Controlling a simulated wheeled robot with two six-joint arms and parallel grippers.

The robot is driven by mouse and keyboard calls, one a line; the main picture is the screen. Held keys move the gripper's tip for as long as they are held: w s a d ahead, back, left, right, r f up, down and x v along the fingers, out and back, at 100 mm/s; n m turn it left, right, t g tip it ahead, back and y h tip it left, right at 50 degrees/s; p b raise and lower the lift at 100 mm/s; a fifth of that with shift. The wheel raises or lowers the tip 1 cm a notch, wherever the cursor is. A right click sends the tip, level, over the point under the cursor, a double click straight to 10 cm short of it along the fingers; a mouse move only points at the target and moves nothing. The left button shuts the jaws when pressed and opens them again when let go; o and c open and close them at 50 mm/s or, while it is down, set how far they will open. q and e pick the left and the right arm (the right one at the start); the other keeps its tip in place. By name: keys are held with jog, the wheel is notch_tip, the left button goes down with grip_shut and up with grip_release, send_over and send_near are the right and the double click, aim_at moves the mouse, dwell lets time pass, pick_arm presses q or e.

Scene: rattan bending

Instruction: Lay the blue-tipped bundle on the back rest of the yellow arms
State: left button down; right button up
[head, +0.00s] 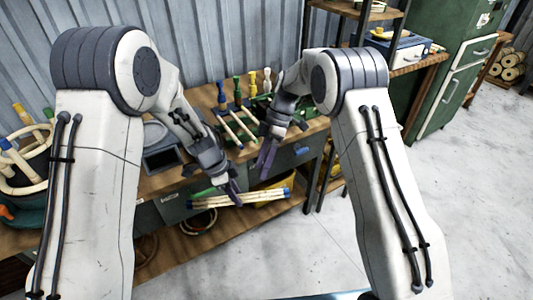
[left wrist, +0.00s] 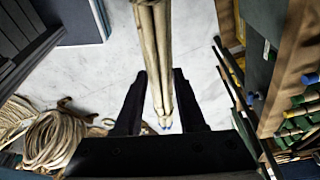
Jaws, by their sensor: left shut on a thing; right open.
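The blue-tipped bundle (head: 254,197) of pale rods is held roughly level in front of the bench's front edge. My left gripper (head: 236,194) is shut on it. In the left wrist view the bundle (left wrist: 155,50) runs between the fingers (left wrist: 160,105), with blue ends near the gripper. My right gripper (head: 266,160) is open and empty, pointing down above the bench front. The yellow arms (head: 238,90) stand upright at the back of the bench, among blue, green and pale ones. Pale rods (head: 238,130) lean in front of them, and their rests are too small to make out.
The wooden bench (head: 205,98) has a grey device (head: 160,158) on its left part. A yellow bin (head: 272,204) sits below, behind the bundle. A tub of bent rattan (head: 25,165) stands at left. A green cabinet (head: 455,85) stands at right.

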jog(key=x, duration=0.8)
jog(key=shift+f, duration=0.15)
grip_shut()
pick_arm(q)
jog(key=shift+c, duration=2.1)
grip_release()
